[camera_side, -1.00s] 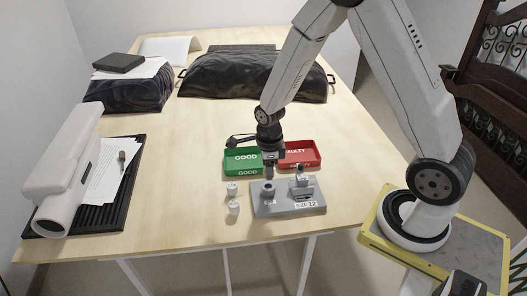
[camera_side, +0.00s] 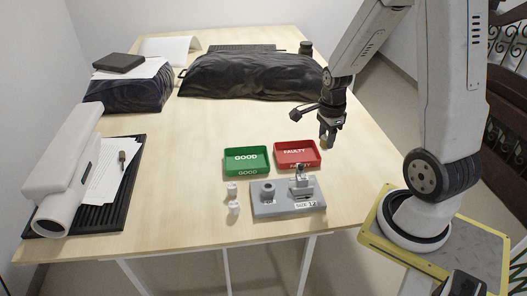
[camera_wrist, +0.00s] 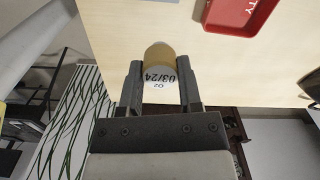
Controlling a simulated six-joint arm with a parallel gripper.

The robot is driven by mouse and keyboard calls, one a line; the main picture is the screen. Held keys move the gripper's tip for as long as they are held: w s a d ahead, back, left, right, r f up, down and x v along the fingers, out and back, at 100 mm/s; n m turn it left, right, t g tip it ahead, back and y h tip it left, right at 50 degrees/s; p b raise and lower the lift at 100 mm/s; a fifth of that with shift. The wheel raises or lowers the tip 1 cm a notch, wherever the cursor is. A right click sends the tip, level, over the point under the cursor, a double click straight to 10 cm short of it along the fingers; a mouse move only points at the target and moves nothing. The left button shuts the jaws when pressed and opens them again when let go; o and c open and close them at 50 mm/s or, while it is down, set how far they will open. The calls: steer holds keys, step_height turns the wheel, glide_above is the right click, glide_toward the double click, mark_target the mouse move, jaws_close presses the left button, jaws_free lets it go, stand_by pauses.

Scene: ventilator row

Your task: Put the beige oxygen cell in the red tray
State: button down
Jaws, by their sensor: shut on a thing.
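The beige oxygen cell (camera_wrist: 158,57) is between the two fingers of my gripper (camera_wrist: 160,88) in the wrist view; its white label reads "O2" and "03/24". My gripper (camera_side: 327,136) is shut on it, and the cell's small tan end (camera_side: 323,144) shows below the fingers in the side view. The gripper is above the table, just right of the red tray. The red tray (camera_side: 276,161), marked "FAULTY", lies on the table; it looks empty. Its corner also shows at the top right of the wrist view (camera_wrist: 236,27).
A green tray (camera_side: 227,161) marked "GOOD" lies left of the red one. In front of them is a grey fixture (camera_side: 290,210) labelled with a size, and two small white cells (camera_side: 233,208) stand left of it. A black-covered bulky object (camera_side: 240,78) is at the back.

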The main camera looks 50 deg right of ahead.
steer(key=shift+s+d+r, duration=0.2)
steer(key=shift+s+d, duration=0.15)
steer(key=shift+s, duration=0.15)
steer(key=shift+w, duration=0.1)
steer(key=w+d+f, duration=0.4)
steer(key=w, duration=0.3)
glide_toward(297, 159)
steer(key=shift+s+a+r, duration=0.15)
steer(key=shift+s+r, duration=0.05)
steer(key=shift+s, duration=0.05)
steer(key=shift+w+f, duration=0.25)
steer(key=shift+f, duration=1.6)
